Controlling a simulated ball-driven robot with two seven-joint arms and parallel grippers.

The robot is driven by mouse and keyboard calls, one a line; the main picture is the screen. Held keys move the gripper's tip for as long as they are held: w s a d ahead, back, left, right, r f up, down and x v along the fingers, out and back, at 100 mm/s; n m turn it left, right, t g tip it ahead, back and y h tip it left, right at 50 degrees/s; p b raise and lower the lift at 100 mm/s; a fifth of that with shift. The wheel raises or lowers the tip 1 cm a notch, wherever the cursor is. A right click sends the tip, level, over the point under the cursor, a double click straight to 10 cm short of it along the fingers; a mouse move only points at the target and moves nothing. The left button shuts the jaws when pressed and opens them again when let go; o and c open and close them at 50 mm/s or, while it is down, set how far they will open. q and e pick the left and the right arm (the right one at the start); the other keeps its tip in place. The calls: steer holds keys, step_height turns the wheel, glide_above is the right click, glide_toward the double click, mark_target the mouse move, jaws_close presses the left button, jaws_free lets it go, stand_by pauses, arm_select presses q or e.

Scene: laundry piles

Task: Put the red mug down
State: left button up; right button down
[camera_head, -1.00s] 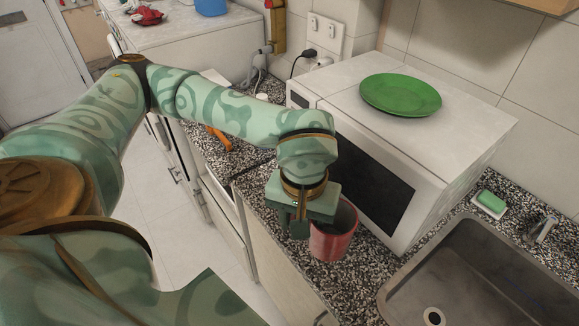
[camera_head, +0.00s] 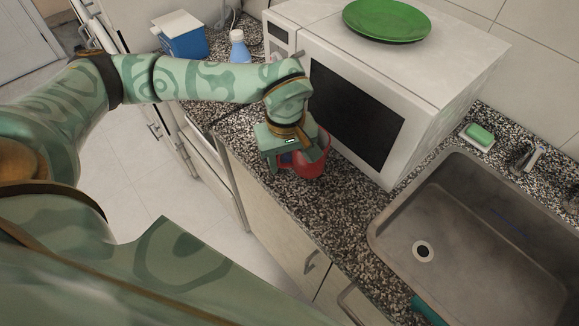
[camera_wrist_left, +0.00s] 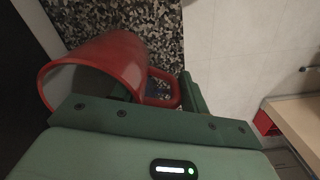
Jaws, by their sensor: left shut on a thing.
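The red mug (camera_head: 314,164) is at the counter in front of the microwave, partly hidden by my gripper in the head view. My left gripper (camera_head: 288,158) is shut on its handle. The left wrist view shows the mug's open rim and round body (camera_wrist_left: 110,65) at the left, with the handle (camera_wrist_left: 163,90) at the gripper's fingers. The mug appears upright in the head view. I cannot tell whether its base touches the speckled counter (camera_head: 270,190) or hangs just above it.
The white microwave (camera_head: 440,110) stands close behind the mug, with a green plate (camera_head: 387,20) on top. A steel sink (camera_head: 470,225) lies to the right, with green soap (camera_head: 480,134) behind it. A blue box (camera_head: 183,42) and a bottle (camera_head: 239,48) stand farther back. Counter between mug and sink is clear.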

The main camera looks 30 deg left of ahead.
arm_select(q)
steer(key=shift+w+f, duration=0.4)
steer(key=shift+f, duration=0.05)
step_height(320, 180, down, 3)
steer(key=shift+w+f+b, duration=0.1)
steer(key=shift+f+b, duration=0.1)
steer(key=shift+b, duration=0.15)
steer(key=o, duration=1.4)
step_height(320, 180, up, 12)
steer(key=shift+r+p, duration=0.1)
steer(key=shift+p, duration=0.85)
